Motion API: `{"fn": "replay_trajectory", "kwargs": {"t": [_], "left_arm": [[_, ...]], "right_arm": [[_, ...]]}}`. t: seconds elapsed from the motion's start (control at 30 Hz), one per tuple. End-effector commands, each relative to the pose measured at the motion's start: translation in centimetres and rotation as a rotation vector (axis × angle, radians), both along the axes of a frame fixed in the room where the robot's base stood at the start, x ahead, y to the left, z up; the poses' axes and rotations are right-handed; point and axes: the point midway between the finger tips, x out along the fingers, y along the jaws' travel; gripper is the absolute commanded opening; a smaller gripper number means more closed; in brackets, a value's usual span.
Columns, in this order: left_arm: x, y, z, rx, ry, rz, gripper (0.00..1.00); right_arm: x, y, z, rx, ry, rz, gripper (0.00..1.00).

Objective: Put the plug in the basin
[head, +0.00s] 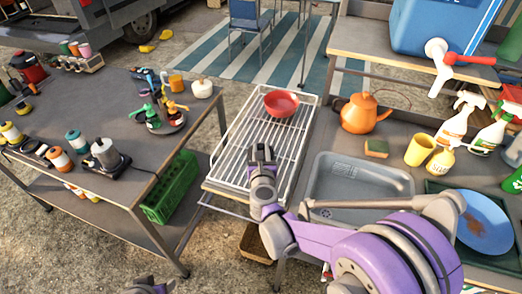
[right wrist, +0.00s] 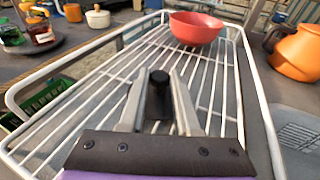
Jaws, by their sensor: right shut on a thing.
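My right gripper (head: 262,153) is over the white wire rack (head: 235,140), left of the basin. In the right wrist view its fingers (right wrist: 158,85) are shut on a small black plug (right wrist: 158,78), whose rounded top shows between the fingertips. The fingers hide the plug's lower part. The basin's edge also shows at the right of the right wrist view (right wrist: 300,135). Only a bit of my left arm shows at the bottom edge; its fingers are not visible.
A red bowl (head: 281,103) stands at the rack's far end. An orange kettle (head: 362,114), a sponge (head: 376,147) and a yellow cup (head: 419,150) stand behind the basin. A blue plate (head: 484,222) lies right of it. A workbench (head: 110,110) with bottles is at left.

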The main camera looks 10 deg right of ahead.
Motion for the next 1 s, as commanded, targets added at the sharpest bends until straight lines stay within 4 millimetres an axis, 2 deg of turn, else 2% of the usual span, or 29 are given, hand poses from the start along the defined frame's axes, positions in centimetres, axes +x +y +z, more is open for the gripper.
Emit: {"fn": "replay_trajectory", "kwargs": {"t": [0.3, 0.33, 0.47, 0.83, 1.0], "left_arm": [[-0.1, 0.0, -0.4, 0.000, 0.001, 0.000, 0.50], [-0.1, 0.0, -0.3, 0.000, 0.001, 0.000, 0.50], [0.0, 0.0, -0.3, 0.000, 0.001, 0.000, 0.50], [0.0, 0.0, 0.1, 0.000, 0.000, 0.000, 0.50], [0.0, 0.0, -0.1, 0.000, 0.000, 0.000, 0.50]], "right_arm": [[0.0, 0.0, -0.4, 0.000, 0.000, 0.000, 0.00], [0.0, 0.0, -0.3, 0.000, 0.000, 0.000, 0.37], [0.0, 0.0, -0.2, 0.000, 0.000, 0.000, 0.60], [0.0, 0.0, 0.2, 0.000, 0.000, 0.000, 0.61], [-2.4, 0.6, 0.6, 0.000, 0.000, 0.002, 0.61]]}}
